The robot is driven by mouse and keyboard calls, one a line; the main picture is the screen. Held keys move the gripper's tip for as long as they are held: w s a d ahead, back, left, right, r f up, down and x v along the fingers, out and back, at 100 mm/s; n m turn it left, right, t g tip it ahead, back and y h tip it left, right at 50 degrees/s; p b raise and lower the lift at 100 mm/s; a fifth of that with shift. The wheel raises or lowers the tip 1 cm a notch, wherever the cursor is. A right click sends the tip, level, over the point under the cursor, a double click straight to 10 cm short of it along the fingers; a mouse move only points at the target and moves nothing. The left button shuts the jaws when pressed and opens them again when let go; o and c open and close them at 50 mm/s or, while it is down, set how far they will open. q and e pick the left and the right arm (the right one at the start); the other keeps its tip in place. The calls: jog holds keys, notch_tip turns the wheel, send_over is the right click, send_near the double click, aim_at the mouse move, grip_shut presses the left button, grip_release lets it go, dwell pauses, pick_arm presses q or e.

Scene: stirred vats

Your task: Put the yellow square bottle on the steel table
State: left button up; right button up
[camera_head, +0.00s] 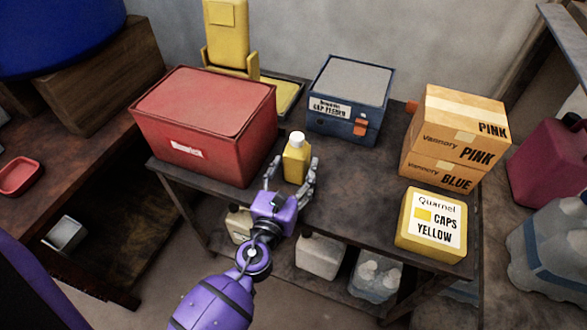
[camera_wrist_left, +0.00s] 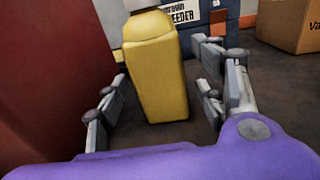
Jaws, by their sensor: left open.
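The yellow square bottle (camera_head: 295,160) with a white cap stands upright on the dark steel table (camera_head: 335,205), just right of a red bin. It also shows in the left wrist view (camera_wrist_left: 156,75), its top cut off by the frame. My left gripper (camera_head: 290,172) is open. Its fingers reach in from the front, one on each side of the bottle's near part. In the wrist view gaps show between the bottle and the fingers on both sides. My right gripper is not in view.
The red bin (camera_head: 205,120) stands close to the left of the bottle. A blue caps feeder box (camera_head: 345,105) stands behind it. Cardboard boxes (camera_head: 455,140) and a yellow caps box (camera_head: 430,225) stand at right. The tabletop in front of the blue box is bare.

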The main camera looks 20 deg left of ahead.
pick_arm(q)
jog(key=shift+r, duration=0.15)
jog(key=shift+s+b, duration=1.75)
jog(key=shift+s, duration=4.25)
jog(key=s+a+f+n+g+y, duration=0.1)
jog(key=s+a+f+n+g, duration=0.15)
jog(key=s+f+n, duration=0.65)
jog(key=s+a+f+n+g, duration=0.2)
jog(key=s+f+n+g, duration=0.4)
jog(key=n, duration=0.5)
jog(key=s+f+n+g, duration=0.1)
jog(key=s+f+n, duration=0.3)
jog(key=s+n, duration=0.2)
jog(key=s+d+f+n+g+h, duration=0.1)
jog(key=s+f+n, duration=0.4)
jog(key=s+n, duration=0.2)
jog(key=shift+s+d+n+h, duration=0.2)
jog(key=shift+s+n+h, duration=0.1)
jog(key=shift+n, duration=0.8)
jog(key=shift+g, duration=0.25)
